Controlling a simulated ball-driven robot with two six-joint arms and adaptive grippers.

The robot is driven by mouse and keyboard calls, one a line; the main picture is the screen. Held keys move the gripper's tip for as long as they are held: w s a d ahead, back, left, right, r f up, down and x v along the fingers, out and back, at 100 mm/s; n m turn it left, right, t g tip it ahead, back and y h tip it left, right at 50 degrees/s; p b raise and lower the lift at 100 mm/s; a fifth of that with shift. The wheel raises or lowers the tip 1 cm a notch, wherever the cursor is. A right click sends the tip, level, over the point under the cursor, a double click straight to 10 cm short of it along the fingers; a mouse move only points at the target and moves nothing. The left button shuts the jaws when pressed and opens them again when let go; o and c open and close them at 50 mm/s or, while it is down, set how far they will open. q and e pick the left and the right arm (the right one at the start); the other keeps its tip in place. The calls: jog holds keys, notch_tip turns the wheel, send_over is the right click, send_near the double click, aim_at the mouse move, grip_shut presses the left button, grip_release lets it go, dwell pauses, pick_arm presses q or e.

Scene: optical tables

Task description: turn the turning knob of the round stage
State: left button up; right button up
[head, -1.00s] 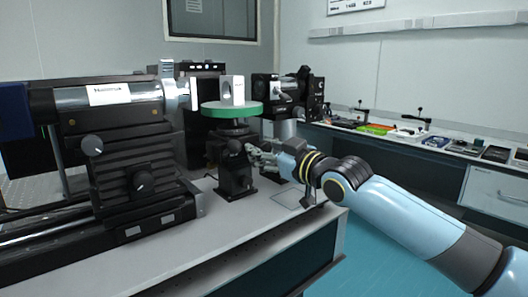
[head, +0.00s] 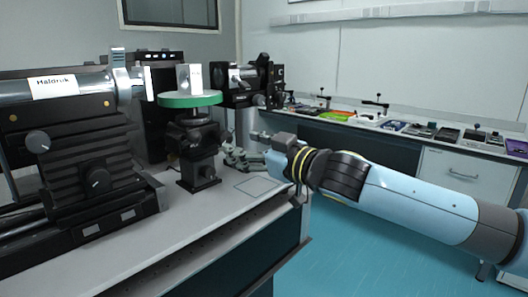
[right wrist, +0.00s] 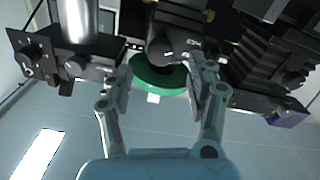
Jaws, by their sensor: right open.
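The round stage has a green disc (head: 190,99) on a black stand (head: 200,168), with a white block (head: 189,78) on top. In the right wrist view the disc (right wrist: 160,80) shows beyond a dark round knob (right wrist: 164,50). My right gripper (head: 240,158) is just right of the stand. In the right wrist view its two fingers (right wrist: 162,74) are spread, and the knob appears between and beyond the fingertips. I see no contact and cannot judge the depth gap. The knob is hard to pick out in the head view. My left gripper is not in view.
A large black device with a silver tube (head: 55,85) and side knobs (head: 37,141) stands left of the stage. Another black instrument (head: 240,85) is behind it. The grey tabletop (head: 225,215) is clear in front. A side bench (head: 400,133) holds small items.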

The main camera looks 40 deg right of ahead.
jog(key=shift+s+d, duration=0.15)
jog(key=shift+s, duration=2.4)
